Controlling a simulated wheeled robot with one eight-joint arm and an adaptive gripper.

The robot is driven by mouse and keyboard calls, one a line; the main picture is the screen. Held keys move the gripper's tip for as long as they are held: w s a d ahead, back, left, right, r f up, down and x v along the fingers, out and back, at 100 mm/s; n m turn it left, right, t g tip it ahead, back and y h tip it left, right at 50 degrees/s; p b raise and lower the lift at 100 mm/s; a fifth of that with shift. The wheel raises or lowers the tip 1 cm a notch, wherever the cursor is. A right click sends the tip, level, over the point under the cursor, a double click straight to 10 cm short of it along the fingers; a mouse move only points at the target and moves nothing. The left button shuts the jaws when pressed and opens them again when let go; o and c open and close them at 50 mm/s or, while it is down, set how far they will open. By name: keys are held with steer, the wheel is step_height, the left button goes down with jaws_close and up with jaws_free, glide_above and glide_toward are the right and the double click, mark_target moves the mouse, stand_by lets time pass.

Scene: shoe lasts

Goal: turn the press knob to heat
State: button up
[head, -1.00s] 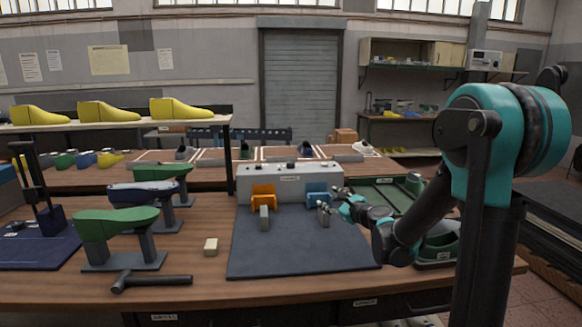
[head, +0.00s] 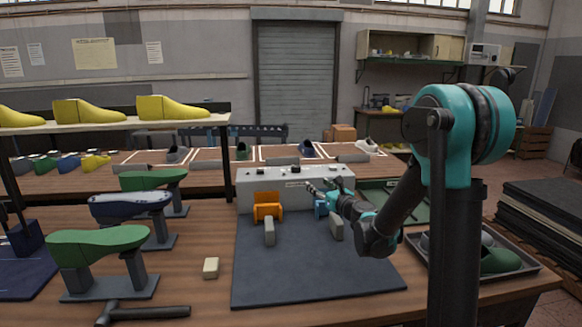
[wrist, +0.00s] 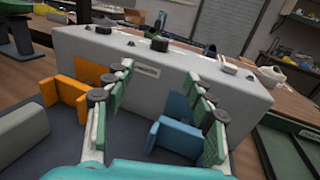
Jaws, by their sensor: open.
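The press is a long grey box (head: 250,195) at the back of the dark mat, with small dark controls on top. In the wrist view its front (wrist: 150,88) fills the middle. A larger round black knob (wrist: 159,43) stands on its top edge, centred between my fingers. My gripper (head: 311,187) is in front of the box's upper front face. In the wrist view my gripper (wrist: 159,72) is open and empty, its fingers apart and pointing at the box. The knob looks beyond the fingertips, not touched. Its setting and the label's text are too small to read.
An orange bracket (head: 267,207) and a blue bracket (wrist: 178,133) sit at the press front. Grey blocks (head: 269,231) stand on the mat (head: 310,270). Green shoe lasts (head: 98,243) on stands are left. A tray (head: 525,268) with shoes is right.

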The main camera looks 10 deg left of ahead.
mark_target(294, 170)
steer(key=x, duration=1.8)
steer(key=shift+w+a, duration=0.1)
steer(key=shift+a, duration=0.05)
steer(key=shift+c, duration=0.3)
steer(key=c, duration=1.1)
steer(key=shift+a+m+t+h, duration=0.1)
steer(key=shift+m+t+h, duration=0.2)
steer(key=shift+m+h, duration=0.15)
steer(key=shift+h, duration=0.35)
steer(key=m+t+h, duration=0.2)
steer(key=m+h, duration=0.1)
steer(key=h, duration=0.1)
steer(key=shift+a+m+h, duration=0.15)
steer(key=shift+m+h, duration=0.1)
steer(key=shift+h, duration=0.05)
steer(key=shift+m+h, duration=1.1)
steer(key=shift+h, duration=0.65)
steer(key=shift+m+h, duration=1.1)
steer(key=shift+h, duration=0.65)
